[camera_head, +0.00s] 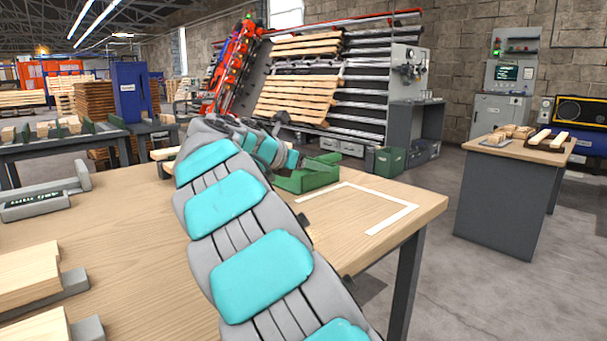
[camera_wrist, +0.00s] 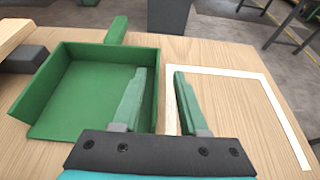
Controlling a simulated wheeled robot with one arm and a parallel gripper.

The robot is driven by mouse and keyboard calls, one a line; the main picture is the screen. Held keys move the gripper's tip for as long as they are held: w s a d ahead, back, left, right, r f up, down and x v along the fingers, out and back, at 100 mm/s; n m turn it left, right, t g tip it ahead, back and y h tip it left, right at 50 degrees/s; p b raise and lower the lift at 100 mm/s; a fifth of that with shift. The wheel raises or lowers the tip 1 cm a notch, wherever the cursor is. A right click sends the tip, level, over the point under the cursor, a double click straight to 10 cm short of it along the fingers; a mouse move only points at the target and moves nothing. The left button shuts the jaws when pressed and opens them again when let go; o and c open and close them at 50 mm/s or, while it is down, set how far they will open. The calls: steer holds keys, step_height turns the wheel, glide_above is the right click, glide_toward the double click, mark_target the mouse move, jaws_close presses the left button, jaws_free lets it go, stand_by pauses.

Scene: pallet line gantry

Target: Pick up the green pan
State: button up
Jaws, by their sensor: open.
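The green pan (camera_wrist: 85,90) is a shallow square tray with raised walls and a short handle at its far side. It lies on the wooden table, left of centre in the wrist view. It also shows in the head view (camera_head: 322,174), partly hidden behind my arm. My gripper (camera_wrist: 160,72) is open at the pan's right wall. Its left finger shows over the pan's inside and its right finger outside, with the wall appearing between them. I cannot tell whether either finger touches it.
A white taped outline (camera_head: 400,217) marks bare table right of the pan. Wooden pieces on a dark grey block (camera_wrist: 22,57) stand close to the pan's left. Boards (camera_head: 28,272) lie at the table's left. A separate grey workbench (camera_head: 500,200) stands at the right.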

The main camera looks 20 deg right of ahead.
steer(key=x, duration=0.4)
steer(key=shift+w+d+f, duration=0.2)
steer(key=shift+w+f, duration=0.05)
steer(key=shift+c, duration=0.2)
jaws_close()
stand_by(1.0)
